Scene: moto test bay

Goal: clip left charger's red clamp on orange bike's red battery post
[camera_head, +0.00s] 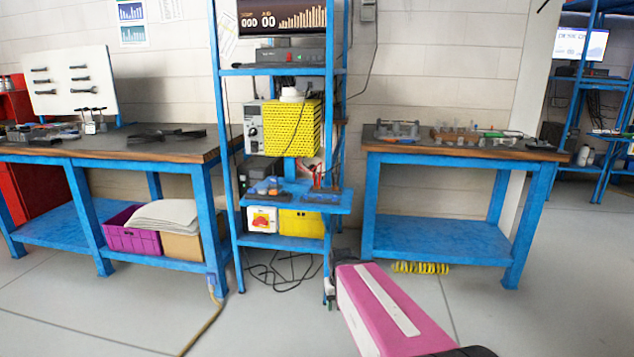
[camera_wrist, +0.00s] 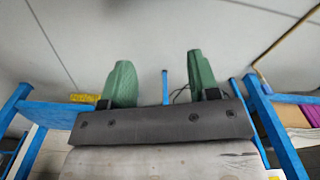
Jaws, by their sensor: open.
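My gripper (camera_wrist: 162,85) shows in the wrist view with its two green fingers spread apart and nothing between them. Bare grey floor lies beyond the fingertips. In the head view my pink arm link reaches in from the lower right, and the gripper itself cannot be made out there. No orange bike, red battery post or charger clamp can be made out in either view.
A blue rack (camera_head: 275,72) stands in the middle, with loose black cables (camera_head: 283,275) on the floor below it. A left workbench (camera_head: 110,149) and a right workbench (camera_head: 460,152) flank it. A purple crate (camera_head: 130,240) sits on the left lower shelf. The front floor is mostly open.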

